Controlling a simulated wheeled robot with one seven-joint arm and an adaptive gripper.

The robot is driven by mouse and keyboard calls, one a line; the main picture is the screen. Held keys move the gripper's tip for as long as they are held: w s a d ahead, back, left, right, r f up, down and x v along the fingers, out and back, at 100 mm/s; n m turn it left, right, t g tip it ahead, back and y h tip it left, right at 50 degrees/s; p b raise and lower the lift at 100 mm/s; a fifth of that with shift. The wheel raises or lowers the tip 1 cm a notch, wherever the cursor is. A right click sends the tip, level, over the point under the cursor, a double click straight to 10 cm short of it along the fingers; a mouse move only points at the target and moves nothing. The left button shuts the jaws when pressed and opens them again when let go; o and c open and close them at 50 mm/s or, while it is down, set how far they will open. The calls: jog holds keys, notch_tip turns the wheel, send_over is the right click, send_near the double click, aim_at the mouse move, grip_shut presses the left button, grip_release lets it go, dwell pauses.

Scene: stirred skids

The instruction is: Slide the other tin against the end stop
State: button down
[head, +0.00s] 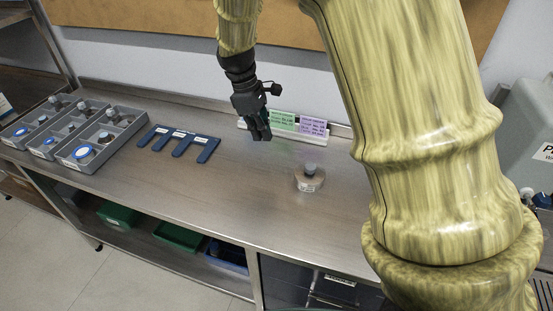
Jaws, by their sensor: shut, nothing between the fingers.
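My gripper (261,134) is shut and empty, pointing down above the back middle of the steel bench (240,185). A squat container (309,182) with a grey cap and a pale label stands upright on the bench, right of and nearer than my gripper, apart from it. I see nothing that I can clearly call a tin. A blue comb-shaped piece (180,142) with several prongs lies flat left of my gripper. I cannot tell whether it or anything else is the end stop.
Grey compartment trays (103,155) with capped containers fill the left end. A holder with green (284,121) and purple (312,127) cards stands by the back wall, close to my gripper. A grey machine (525,130) is at right. The front middle of the bench is clear; my arm hides its right part.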

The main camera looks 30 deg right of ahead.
jog(key=p+x, duration=0.2)
jog(key=x, duration=0.7)
jog(key=shift+s+d+f, duration=0.1)
jog(key=shift+s+f, duration=0.1)
jog(key=shift+f, duration=0.05)
jog(key=shift+s+d+f+p, duration=0.1)
jog(key=shift+s+d+p, duration=0.55)
jog(key=shift+s+d, duration=0.4)
jog(key=shift+s+d+f, duration=0.1)
jog(key=shift+s+d, duration=0.15)
jog(key=shift+s, duration=0.2)
